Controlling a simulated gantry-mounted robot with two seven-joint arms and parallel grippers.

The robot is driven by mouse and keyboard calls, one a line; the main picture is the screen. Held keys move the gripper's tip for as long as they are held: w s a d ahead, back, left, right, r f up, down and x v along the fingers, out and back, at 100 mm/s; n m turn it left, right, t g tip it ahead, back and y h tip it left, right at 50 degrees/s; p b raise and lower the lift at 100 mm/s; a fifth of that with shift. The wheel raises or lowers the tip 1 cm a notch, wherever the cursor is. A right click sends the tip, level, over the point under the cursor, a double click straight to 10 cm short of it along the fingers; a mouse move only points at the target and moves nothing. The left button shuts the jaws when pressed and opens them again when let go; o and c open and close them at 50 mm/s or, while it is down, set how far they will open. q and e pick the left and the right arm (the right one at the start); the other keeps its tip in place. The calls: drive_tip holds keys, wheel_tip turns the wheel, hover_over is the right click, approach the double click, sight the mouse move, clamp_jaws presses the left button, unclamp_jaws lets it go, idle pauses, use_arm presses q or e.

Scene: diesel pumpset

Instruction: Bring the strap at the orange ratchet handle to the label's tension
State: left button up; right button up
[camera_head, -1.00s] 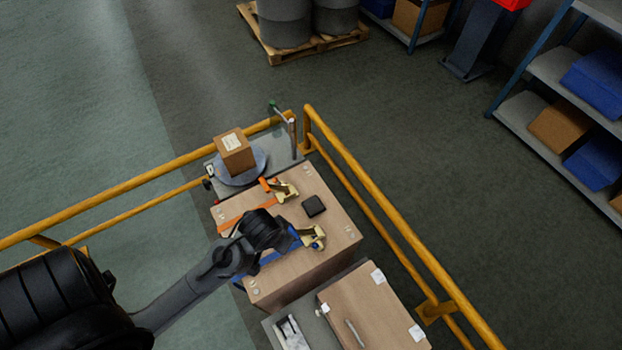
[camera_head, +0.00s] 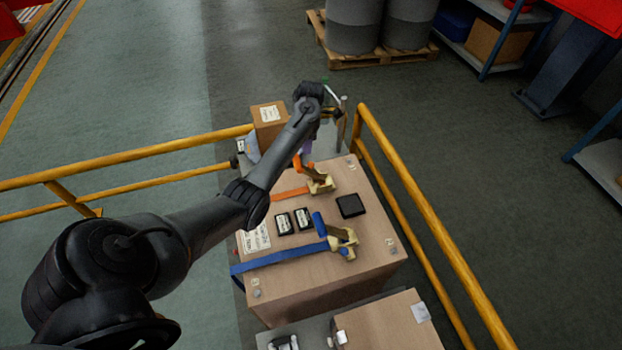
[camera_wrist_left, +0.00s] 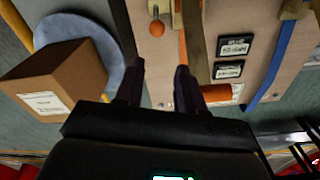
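The orange ratchet handle (camera_head: 303,165) stands at the brass-coloured orange-strap ratchet (camera_head: 320,184) on the crate top (camera_head: 375,250). The orange strap (camera_head: 288,195) runs left from it. My right gripper is out of view.
A blue ratchet (camera_head: 342,240) with blue strap (camera_head: 275,259) lies nearer. A black box (camera_head: 351,206) sits right of the labels. A cardboard box (camera_head: 268,118) stands behind the crate.

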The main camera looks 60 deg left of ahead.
sight(311, 164)
use_arm(q)
drive_tip(key=f+n+b, duration=0.2)
drive_tip(key=f, duration=0.2)
drive_tip(key=f+n+h+b, duration=0.1)
drive_tip(key=f+n+b, duration=0.1)
drive_tip(key=f+b, duration=0.1)
drive_tip(key=w+f+n+h+b, duration=0.1)
drive_tip(key=f+b, duration=0.1)
drive_tip(key=f, duration=0.4)
drive_tip(key=shift+w+f+n+b, duration=0.1)
drive_tip(key=shift+n+b, duration=0.2)
drive_tip(key=shift+n, duration=0.1)
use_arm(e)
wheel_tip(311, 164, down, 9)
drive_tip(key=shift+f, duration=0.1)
use_arm(q)
clamp_jaws()
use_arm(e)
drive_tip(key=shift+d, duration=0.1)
